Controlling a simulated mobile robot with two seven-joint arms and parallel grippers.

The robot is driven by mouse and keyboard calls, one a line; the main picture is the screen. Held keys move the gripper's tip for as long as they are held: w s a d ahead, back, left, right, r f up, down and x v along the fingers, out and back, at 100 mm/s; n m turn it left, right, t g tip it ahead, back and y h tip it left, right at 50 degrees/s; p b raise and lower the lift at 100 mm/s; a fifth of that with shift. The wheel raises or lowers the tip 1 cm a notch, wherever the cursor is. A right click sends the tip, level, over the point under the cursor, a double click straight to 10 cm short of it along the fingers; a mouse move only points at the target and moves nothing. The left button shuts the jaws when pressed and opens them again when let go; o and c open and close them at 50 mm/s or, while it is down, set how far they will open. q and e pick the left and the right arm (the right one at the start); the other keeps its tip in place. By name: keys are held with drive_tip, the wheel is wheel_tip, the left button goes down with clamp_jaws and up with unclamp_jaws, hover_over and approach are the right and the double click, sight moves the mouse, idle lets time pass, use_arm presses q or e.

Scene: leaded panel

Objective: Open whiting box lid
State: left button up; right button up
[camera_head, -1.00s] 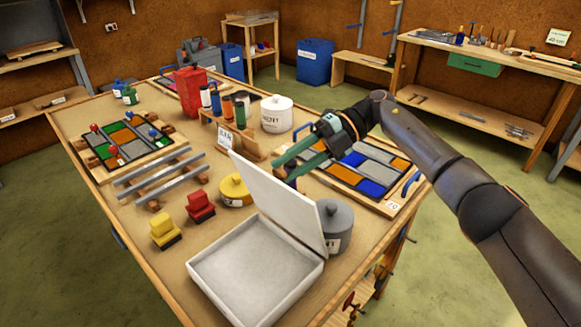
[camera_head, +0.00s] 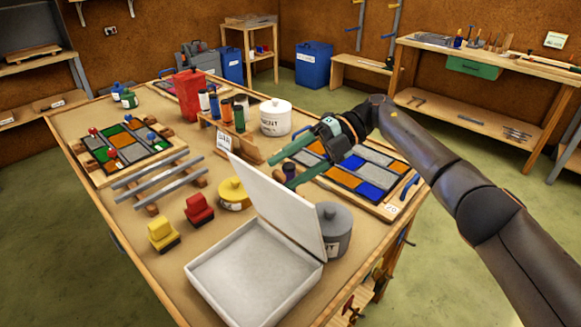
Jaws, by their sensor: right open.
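The white whiting box (camera_head: 255,272) stands at the front of the table. Its lid (camera_head: 275,205) is raised on the right side and leans up and back to the left, and the box's pale inside shows. My right gripper (camera_head: 280,170) is open, with green fingers, just behind the lid's upper edge. It looks empty, and I cannot tell whether it touches the lid. A small dark object (camera_head: 290,171) shows by its fingers. My left gripper is not in view.
A grey lidded pot (camera_head: 334,230) stands close right of the lid. A yellow tin (camera_head: 233,194), red block (camera_head: 199,209) and yellow block (camera_head: 163,235) are to the left. A white pot (camera_head: 275,117) stands behind.

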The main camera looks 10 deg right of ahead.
drive_tip(key=shift+d, duration=0.1)
drive_tip(key=v, duration=0.7)
drive_tip(key=shift+b, duration=0.45)
drive_tip(key=shift+d+r, duration=0.1)
drive_tip(key=shift+r, duration=0.05)
